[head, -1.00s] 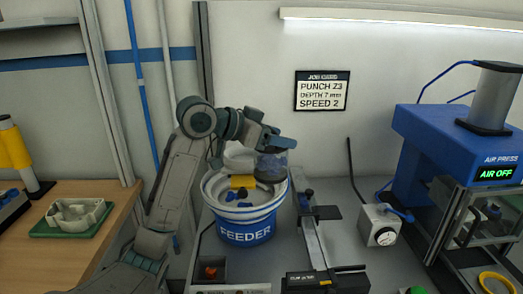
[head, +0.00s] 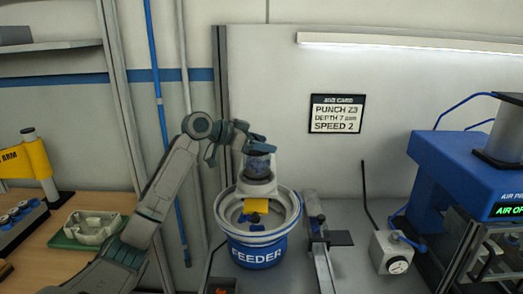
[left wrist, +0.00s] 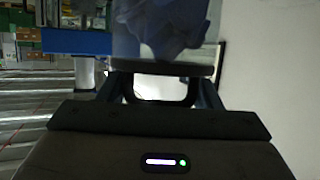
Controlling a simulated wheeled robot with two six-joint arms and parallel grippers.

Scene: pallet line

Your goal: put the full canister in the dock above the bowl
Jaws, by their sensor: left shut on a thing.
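The full canister (head: 257,166) is clear-walled with dark blue contents and a dark top. My left gripper (head: 252,146) is shut on its upper part and holds it about upright. In the left wrist view the canister (left wrist: 165,30) fills the top middle, between the fingers (left wrist: 160,88). The white dock (head: 259,189) stands at the back of the white-and-blue feeder bowl (head: 258,252), right below the canister in the head view. I cannot tell whether the canister touches or sits in the dock. My right gripper is not in view.
A metal rail (head: 322,255) runs beside the bowl on the right, with a small dial box (head: 391,253) beyond it. A blue air press (head: 455,165) stands far right. A wooden bench at left holds a green tray (head: 72,238) with a grey casting.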

